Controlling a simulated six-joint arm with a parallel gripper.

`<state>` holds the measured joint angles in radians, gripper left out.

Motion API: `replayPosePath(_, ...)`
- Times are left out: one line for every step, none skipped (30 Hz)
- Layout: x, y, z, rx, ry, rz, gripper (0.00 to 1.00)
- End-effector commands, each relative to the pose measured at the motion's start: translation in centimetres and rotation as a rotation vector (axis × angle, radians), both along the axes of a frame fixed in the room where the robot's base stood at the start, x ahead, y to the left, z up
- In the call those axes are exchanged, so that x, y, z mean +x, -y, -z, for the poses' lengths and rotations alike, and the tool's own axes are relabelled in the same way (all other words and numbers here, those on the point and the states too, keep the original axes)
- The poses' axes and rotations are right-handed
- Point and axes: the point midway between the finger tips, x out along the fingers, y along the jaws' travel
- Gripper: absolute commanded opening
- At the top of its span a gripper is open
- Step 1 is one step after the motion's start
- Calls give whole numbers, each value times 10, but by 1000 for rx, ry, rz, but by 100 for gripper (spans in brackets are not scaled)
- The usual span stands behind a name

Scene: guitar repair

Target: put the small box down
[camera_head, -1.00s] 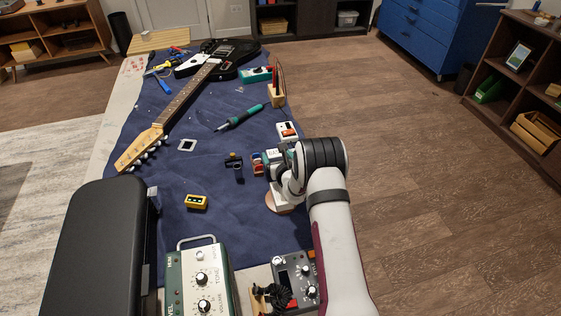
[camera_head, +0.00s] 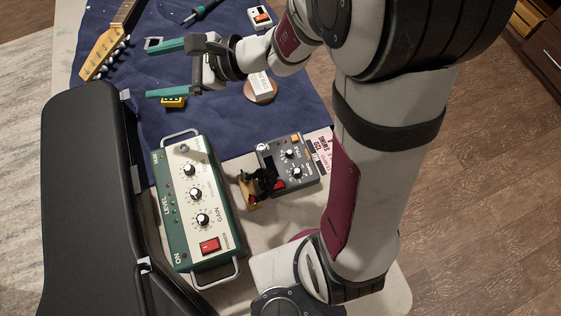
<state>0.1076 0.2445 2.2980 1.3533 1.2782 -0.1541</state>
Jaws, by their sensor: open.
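A small white box (camera_head: 261,85) with faint print rests on a round brown disc (camera_head: 262,97) on the blue cloth. My gripper (camera_head: 150,70) is left of it, with its two green fingers spread wide and pointing left. Nothing shows between the fingers but cloth. The white box is apart from the fingers, behind the wrist side. A small yellow block (camera_head: 173,103) sits just below the lower finger in the picture and is partly covered by it.
A green-and-cream amplifier unit (camera_head: 190,195), a grey pedal (camera_head: 290,165) and a black hard case (camera_head: 90,190) fill the near side. A guitar headstock (camera_head: 98,55) and a white-orange device (camera_head: 260,17) are beyond. The blue cloth (camera_head: 215,115) has free room in the middle.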

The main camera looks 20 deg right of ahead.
Motion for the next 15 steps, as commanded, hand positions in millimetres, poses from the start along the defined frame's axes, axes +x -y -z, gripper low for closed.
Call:
replayPosePath(-53,-13,-11,-124,57,-195,82)
replayPosePath(-89,-15,-10,-219,82,-321,82)
replayPosePath(-131,-9,-3,-355,112,-472,82)
replayPosePath(-159,1,4,-459,128,-570,82)
replayPosePath(-183,14,11,-562,142,-658,82)
replayPosePath(-207,34,20,-694,156,-753,82)
replayPosePath(-221,50,26,-785,162,-811,82)
replayPosePath(-232,65,31,-867,164,-857,82)
replayPosePath(-243,84,35,-963,168,-905,82)
replayPosePath(-248,95,37,-1020,168,-931,82)
replayPosePath(-252,104,38,-1068,168,-950,82)
replayPosePath(-255,114,39,-1113,166,-968,82)
replayPosePath(-256,118,40,-1136,165,-977,82)
replayPosePath(-257,121,40,-1148,165,-982,82)
replayPosePath(-258,123,40,-1157,163,-985,82)
